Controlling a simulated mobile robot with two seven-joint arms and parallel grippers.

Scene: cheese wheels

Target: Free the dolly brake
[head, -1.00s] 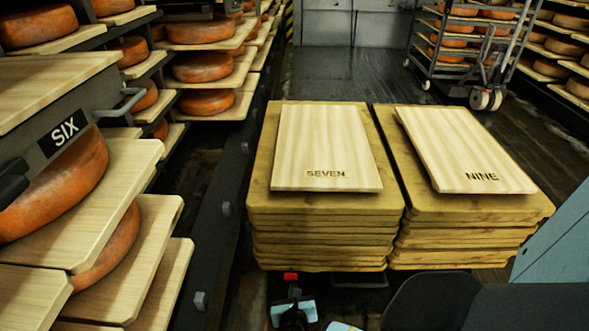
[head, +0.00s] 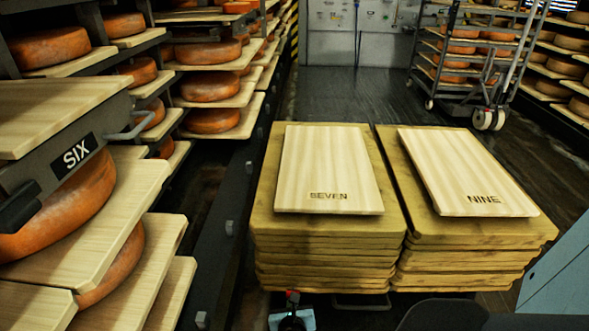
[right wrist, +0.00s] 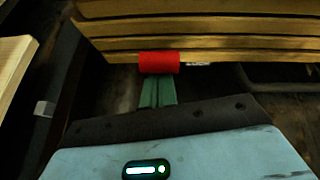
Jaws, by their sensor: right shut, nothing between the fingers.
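The brake pedal is a small red bar (head: 292,295) low at the near edge of the dolly, under the left stack of boards. It also shows as a red cylinder in the right wrist view (right wrist: 159,63). My right gripper (right wrist: 158,80) is shut and empty, its greenish fingers pointing at the red bar. The fingertips lie right at or under its near edge; I cannot tell whether they touch. In the head view the right gripper (head: 292,312) shows partly at the bottom edge. The dolly itself is mostly hidden under the boards. My left gripper is not in view.
Boards are stacked in two piles, topped by a SEVEN board (head: 328,170) and a NINE board (head: 466,172). Shelves with cheese wheels and a SIX label (head: 76,151) stand close on the left. A wheeled rack (head: 470,65) stands at the back right. The floor behind the piles is clear.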

